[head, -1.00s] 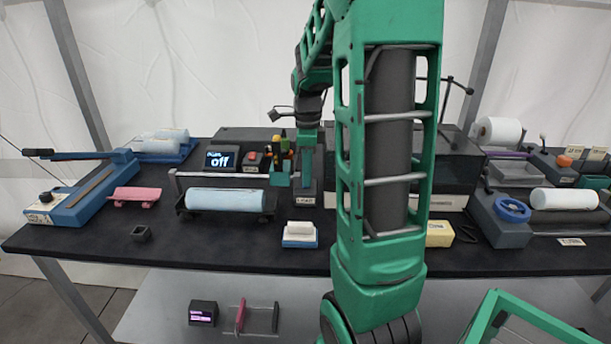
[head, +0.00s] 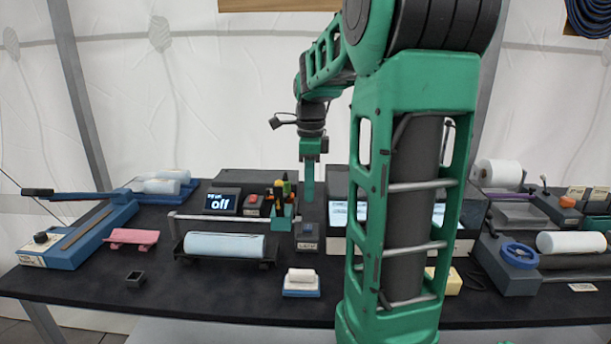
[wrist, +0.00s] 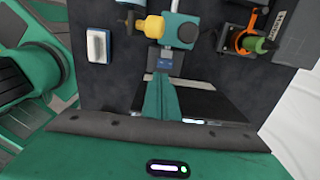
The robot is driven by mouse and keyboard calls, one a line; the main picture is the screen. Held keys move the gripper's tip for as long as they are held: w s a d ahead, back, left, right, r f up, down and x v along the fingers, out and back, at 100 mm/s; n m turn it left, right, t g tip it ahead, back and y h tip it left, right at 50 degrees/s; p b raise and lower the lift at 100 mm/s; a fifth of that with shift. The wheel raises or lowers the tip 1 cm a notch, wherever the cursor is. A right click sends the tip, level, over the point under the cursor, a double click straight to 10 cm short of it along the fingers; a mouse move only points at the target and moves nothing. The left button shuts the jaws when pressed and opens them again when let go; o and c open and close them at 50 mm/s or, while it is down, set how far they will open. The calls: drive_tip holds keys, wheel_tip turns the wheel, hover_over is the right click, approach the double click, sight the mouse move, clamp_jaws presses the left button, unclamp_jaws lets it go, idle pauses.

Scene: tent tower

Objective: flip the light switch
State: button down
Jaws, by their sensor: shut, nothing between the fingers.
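In the wrist view, the switch (wrist: 165,63) shows with a blue patch just beyond my fingertips. Its lever position is too small to tell. My green gripper (head: 309,198) is shut and empty, pointing down above the switch, apart from it. It also shows in the wrist view (wrist: 160,85). A low box with bright white panels (head: 341,214) stands to the right, partly hidden by my arm.
A white-topped block (head: 301,283) lies in front. Some table at front left is clear.

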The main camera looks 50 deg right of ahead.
sight(307, 228)
wheel_tip(307, 228, up, 5)
drive_tip(key=shift+a+f, duration=0.1)
drive_tip(key=shift+f, duration=0.05)
idle(0.6)
